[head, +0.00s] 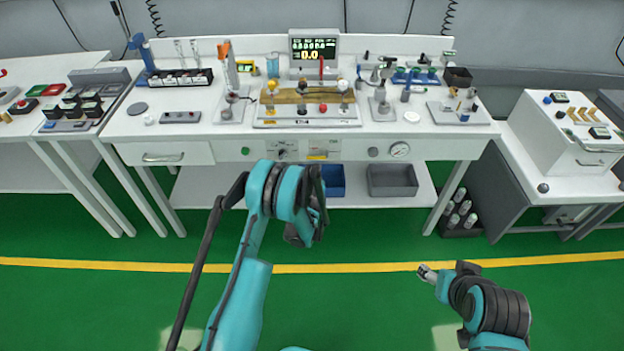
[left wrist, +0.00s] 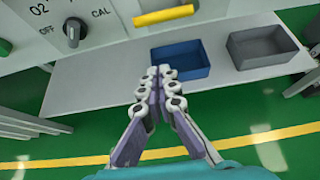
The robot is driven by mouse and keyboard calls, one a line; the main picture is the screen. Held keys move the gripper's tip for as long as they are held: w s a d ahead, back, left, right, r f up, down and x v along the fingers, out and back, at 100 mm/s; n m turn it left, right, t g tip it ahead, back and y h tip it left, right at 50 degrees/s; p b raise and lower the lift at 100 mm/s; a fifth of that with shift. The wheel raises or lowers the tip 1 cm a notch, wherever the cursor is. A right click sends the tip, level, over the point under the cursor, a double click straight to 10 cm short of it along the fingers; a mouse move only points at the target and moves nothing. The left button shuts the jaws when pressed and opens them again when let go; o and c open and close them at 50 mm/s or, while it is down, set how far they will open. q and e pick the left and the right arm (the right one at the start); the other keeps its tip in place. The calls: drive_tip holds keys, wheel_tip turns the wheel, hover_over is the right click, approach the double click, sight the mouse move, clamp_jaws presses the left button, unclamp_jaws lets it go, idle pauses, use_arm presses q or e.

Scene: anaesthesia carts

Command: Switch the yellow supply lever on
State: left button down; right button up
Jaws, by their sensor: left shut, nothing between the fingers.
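The yellow supply lever (head: 318,156) is on the front panel of the middle cart, below the worktop. In the left wrist view the lever (left wrist: 163,15) is a yellow bar lying nearly level at the top edge. My left gripper (left wrist: 160,73) is shut and empty, its fingertips below the lever and apart from it. In the head view my own wrist hides the left fingers. My right gripper (head: 427,272) is low at the right, far from the panel; its fingers are too small to read.
A dark knob (left wrist: 73,32) marked O2, OFF and CAL sits left of the lever. A blue bin (left wrist: 180,61) and a grey bin (left wrist: 262,46) stand on the shelf below. A gauge (head: 400,149) is to the right. The green floor in front is clear.

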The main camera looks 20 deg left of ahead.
use_arm(q)
drive_tip(key=b+x, duration=0.2)
drive_tip(key=x, duration=0.4)
drive_tip(key=r, duration=0.4)
drive_tip(key=shift+w+a+b, duration=0.15)
drive_tip(key=shift+w+b, duration=0.15)
drive_tip(key=shift+w, duration=0.1)
use_arm(e)
wheel_tip(320, 180, down, 3)
drive_tip(key=shift+f, duration=0.1)
